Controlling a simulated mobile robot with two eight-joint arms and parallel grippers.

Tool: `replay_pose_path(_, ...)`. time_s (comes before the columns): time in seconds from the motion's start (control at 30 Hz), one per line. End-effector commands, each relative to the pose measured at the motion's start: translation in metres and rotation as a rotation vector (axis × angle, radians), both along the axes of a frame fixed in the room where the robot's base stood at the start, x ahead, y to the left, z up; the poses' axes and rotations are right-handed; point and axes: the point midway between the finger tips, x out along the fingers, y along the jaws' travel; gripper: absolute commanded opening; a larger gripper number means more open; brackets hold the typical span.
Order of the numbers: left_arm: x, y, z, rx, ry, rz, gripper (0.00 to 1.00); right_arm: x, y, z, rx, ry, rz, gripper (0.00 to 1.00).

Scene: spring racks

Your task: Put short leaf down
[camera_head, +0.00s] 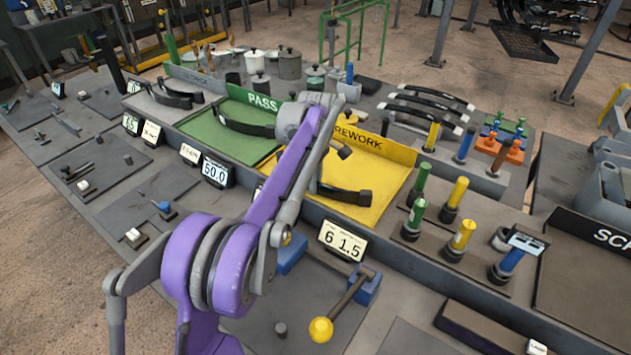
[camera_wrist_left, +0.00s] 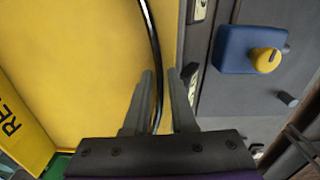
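The short leaf (camera_head: 345,194) is a dark, slightly curved strip in the yellow REWORK tray (camera_head: 385,185), at its near side. In the left wrist view the leaf (camera_wrist_left: 152,35) shows as a thin dark curve over the yellow floor. My left gripper (camera_wrist_left: 160,82) has its two fingers on either side of the leaf, with a narrow gap to each finger. It holds nothing firmly that I can see. In the head view my purple left arm hides the fingers and part of the leaf. My right gripper is out of view.
A green PASS tray (camera_head: 215,139) with another dark leaf (camera_head: 246,126) lies left of the yellow tray. Upright coloured plugs stand to its right. A blue fixture (camera_head: 365,285) with a yellow-knobbed lever (camera_head: 321,329) is in front, beside a number display (camera_head: 342,240).

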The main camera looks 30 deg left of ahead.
Motion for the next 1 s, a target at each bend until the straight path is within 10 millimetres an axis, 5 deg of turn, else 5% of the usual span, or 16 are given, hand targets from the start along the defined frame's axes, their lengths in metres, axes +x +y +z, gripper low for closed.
replay_pose_path(0.47, 0.000, 0.000, 0.008, 0.000, 0.000, 0.000, 0.40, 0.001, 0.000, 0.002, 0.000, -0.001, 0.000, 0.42)
replay_pose_path(1.0, 0.000, 0.000, 0.110, 0.000, -0.001, 0.000, 0.40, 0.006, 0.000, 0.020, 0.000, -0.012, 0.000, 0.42)
